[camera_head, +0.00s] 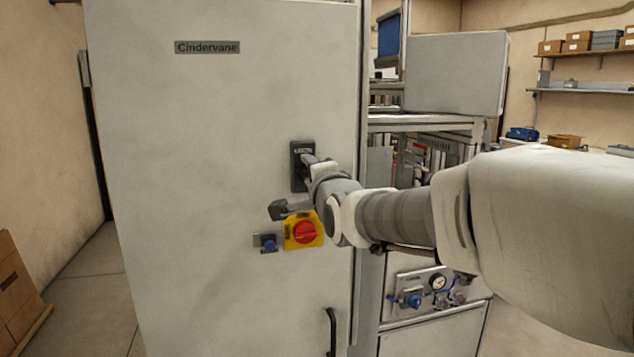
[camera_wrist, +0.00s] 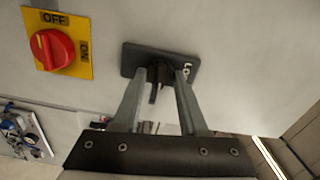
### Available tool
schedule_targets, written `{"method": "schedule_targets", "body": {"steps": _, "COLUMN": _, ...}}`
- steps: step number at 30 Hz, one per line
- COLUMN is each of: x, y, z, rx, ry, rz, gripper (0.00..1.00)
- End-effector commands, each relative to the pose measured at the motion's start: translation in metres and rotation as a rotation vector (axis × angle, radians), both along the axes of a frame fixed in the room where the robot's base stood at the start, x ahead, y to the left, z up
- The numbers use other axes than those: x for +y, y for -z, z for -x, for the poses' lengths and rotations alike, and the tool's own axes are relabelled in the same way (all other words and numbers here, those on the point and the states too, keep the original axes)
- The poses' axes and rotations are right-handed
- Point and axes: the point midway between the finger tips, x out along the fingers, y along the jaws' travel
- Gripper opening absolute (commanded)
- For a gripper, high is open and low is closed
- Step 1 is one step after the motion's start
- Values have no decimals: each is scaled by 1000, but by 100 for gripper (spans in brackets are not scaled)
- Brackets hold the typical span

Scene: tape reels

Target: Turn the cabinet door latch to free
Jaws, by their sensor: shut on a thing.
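The cabinet door (camera_head: 200,120) is a tall pale panel with a "Cindervane" label, and it looks shut. The latch plate (camera_head: 299,150) is dark and sits near the door's right edge; it also shows in the wrist view (camera_wrist: 184,58). My gripper (camera_head: 310,163) reaches it from the right. In the wrist view my gripper (camera_wrist: 160,84) has its two grey fingers on either side of the dark latch handle (camera_wrist: 154,92), shut on it. The lettering on the plate is partly hidden by a finger, and I cannot read the latch position.
A red rotary switch (camera_head: 304,232) on a yellow plate sits just below the latch, close to my wrist. A black door handle (camera_head: 331,332) is lower down. A machine with a gauge panel (camera_head: 428,291) stands at right.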

Motion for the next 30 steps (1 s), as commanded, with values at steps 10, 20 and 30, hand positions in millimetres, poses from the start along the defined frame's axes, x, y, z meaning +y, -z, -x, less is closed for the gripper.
{"method": "schedule_targets", "body": {"steps": 10, "x": 0, "y": 1, "z": 0, "rx": 34, "ry": 0, "rz": -122, "gripper": 0}}
{"method": "schedule_targets", "body": {"steps": 20, "x": 0, "y": 0, "z": 0, "rx": 40, "ry": 0, "rz": -142, "gripper": 0}}
{"method": "schedule_targets", "body": {"steps": 30, "x": 0, "y": 0, "z": 0, "rx": 39, "ry": 0, "rz": -141, "gripper": 67}}
